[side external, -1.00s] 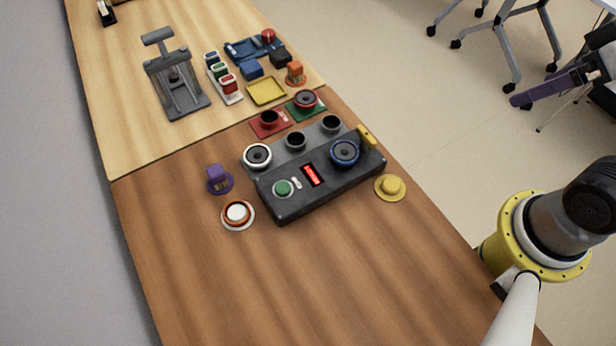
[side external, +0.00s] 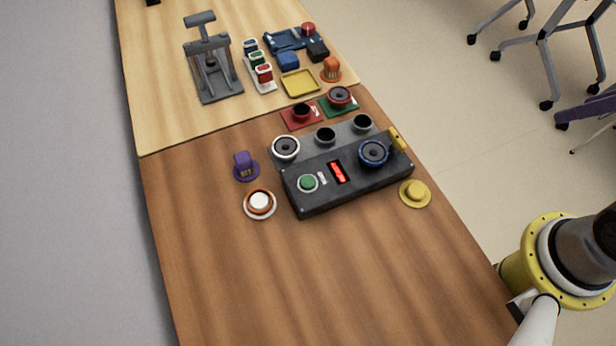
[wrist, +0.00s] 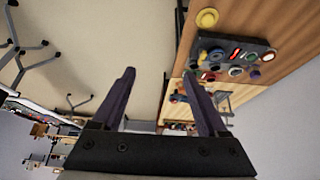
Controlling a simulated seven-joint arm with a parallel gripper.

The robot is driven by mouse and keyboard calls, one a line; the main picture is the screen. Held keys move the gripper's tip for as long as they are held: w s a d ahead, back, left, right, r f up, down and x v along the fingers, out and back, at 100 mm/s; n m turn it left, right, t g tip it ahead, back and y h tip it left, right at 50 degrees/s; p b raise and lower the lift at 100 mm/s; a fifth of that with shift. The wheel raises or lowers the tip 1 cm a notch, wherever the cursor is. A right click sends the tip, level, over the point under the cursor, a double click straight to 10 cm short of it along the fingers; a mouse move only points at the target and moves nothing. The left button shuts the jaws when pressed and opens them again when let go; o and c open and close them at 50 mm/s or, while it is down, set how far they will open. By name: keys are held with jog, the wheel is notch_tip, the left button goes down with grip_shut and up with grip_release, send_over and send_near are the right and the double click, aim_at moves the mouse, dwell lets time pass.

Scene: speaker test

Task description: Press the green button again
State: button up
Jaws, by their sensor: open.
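The green button (side external: 308,182) is a round cap on the front left of a dark grey test box (side external: 352,188) on the brown table. A red lit display (side external: 338,172) sits to its right on the box. In the wrist view the box (wrist: 232,62) appears in the upper right, and the green button is too small there to place surely. My gripper (wrist: 162,80) shows in the wrist view with two dark purple fingers spread apart and nothing between them. It is away from the box. The side view does not show the fingers.
A grey press (side external: 211,68) stands behind. The table's front is clear.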

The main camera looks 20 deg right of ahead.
grip_shut()
dwell(1.4)
